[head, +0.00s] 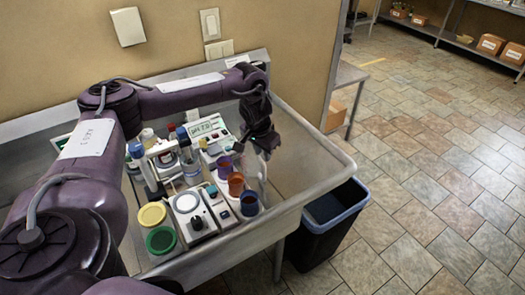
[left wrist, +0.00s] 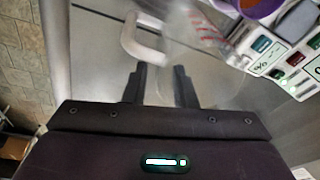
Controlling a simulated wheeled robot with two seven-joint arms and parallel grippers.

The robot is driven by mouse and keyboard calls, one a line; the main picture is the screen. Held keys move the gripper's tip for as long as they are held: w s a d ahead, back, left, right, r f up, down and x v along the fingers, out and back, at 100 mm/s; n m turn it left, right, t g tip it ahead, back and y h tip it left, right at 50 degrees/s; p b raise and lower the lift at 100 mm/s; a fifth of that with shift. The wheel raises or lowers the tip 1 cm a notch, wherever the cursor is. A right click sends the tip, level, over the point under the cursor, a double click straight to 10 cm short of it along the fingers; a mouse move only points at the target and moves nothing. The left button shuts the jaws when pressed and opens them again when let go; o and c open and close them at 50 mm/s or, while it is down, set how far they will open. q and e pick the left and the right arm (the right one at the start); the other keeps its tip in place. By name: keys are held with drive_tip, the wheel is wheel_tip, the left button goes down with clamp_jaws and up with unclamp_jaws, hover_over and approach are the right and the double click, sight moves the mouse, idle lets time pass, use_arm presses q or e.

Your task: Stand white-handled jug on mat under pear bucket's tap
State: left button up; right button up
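The white-handled jug shows in the left wrist view as a clear body with red markings (left wrist: 203,38) and a white loop handle (left wrist: 143,40). In the head view it is mostly hidden, with a pale part (head: 262,170) just below my left gripper (head: 266,146). In the left wrist view my left gripper (left wrist: 161,70) has its two fingers apart, with nothing between them. The handle lies just beyond the fingertips, apart from them. I cannot see my right gripper, the pear bucket, its tap or the mat.
The jug stands in a shallow grey basin (head: 318,178) crowded with bottles, coloured cups (head: 236,184), a pH meter (head: 207,127) and a dial device (head: 193,215). A dark bin (head: 325,225) stands at the basin's right. Tiled floor at the right is open. Shelves with boxes stand far back.

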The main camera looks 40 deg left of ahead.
use_arm(q)
drive_tip(key=p+v, duration=0.2)
drive_tip(key=v, duration=1)
drive_tip(key=shift+r, duration=0.15)
